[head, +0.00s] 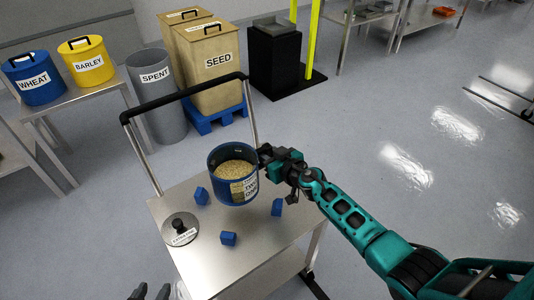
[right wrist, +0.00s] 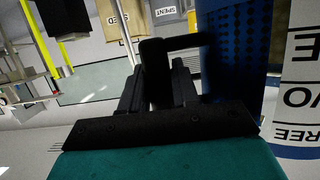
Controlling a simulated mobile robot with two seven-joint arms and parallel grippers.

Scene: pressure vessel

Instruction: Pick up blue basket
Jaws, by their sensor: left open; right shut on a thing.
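The blue basket (head: 217,160) is a round blue container filled with pale grain, with a white label on its side. It appears to be over the metal cart top (head: 190,267); whether it touches the cart is hard to tell. My right gripper (head: 268,158) is at its right rim, shut on a dark part, apparently its handle. In the right wrist view the fingers (right wrist: 160,85) close on a black bar beside the blue perforated wall (right wrist: 235,45). My left gripper (head: 150,291) is open and empty at the bottom edge, apart from the basket.
Blue blocks (head: 228,238) stand on the cart around the basket. A round metal lid (head: 180,230) with a black knob lies at the cart's left. The cart's black push bar (head: 185,98) rises behind. Wheat (head: 36,80) and barley (head: 86,62) buckets stand far left.

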